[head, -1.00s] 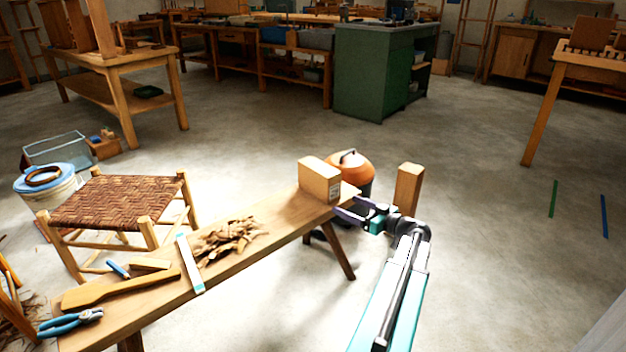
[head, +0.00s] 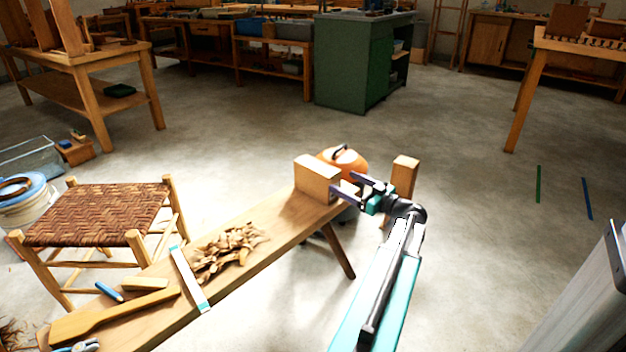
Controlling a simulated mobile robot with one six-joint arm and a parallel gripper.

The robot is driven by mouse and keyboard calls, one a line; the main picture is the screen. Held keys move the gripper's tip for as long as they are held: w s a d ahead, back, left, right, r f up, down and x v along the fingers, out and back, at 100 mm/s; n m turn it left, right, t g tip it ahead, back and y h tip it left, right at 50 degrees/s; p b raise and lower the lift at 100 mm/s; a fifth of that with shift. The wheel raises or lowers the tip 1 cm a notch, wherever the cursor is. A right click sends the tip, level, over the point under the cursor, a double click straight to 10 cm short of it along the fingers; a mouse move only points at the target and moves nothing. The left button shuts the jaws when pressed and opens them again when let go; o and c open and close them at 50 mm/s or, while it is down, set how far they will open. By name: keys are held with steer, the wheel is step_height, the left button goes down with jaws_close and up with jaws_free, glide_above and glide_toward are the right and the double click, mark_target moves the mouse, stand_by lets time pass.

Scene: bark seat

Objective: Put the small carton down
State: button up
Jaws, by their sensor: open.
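The small carton (head: 317,180) is a plain brown box. It stands upright at the far end of the long wooden bench (head: 262,217). My gripper (head: 345,184) is just to the right of the carton, with its jaws apart and nothing visible between them. One finger reaches close to the carton's lower right side; I cannot tell whether it touches.
Wood shavings (head: 228,250), a pale strip (head: 189,278) and a wooden paddle (head: 105,318) lie on the near part of the bench. An orange round-topped vessel (head: 350,162) stands behind the carton. A wooden post (head: 404,178) rises right of my gripper. A woven stool (head: 100,215) stands left.

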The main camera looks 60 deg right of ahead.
mark_target(317, 169)
steer(key=shift+w, duration=0.15)
steer(key=w, duration=0.2)
steer(key=w+b, duration=0.1)
steer(key=w, duration=0.2)
steer(key=w+d+b, duration=0.1)
steer(key=w, duration=0.1)
steer(key=shift+w+d+f, duration=0.1)
steer(key=shift+w, duration=0.6)
steer(key=shift+w+d, duration=0.1)
steer(key=shift+w+d+b, duration=0.2)
steer(key=shift+w+b, duration=0.6)
steer(key=shift+w, duration=0.15)
steer(key=shift+w+d+b, duration=0.15)
steer(key=shift+w+b, duration=0.15)
steer(key=shift+w, duration=0.5)
steer(key=shift+w+d+b, duration=0.1)
steer(key=shift+w+b, duration=0.15)
steer(key=shift+w, duration=0.5)
steer(key=shift+c, duration=0.3)
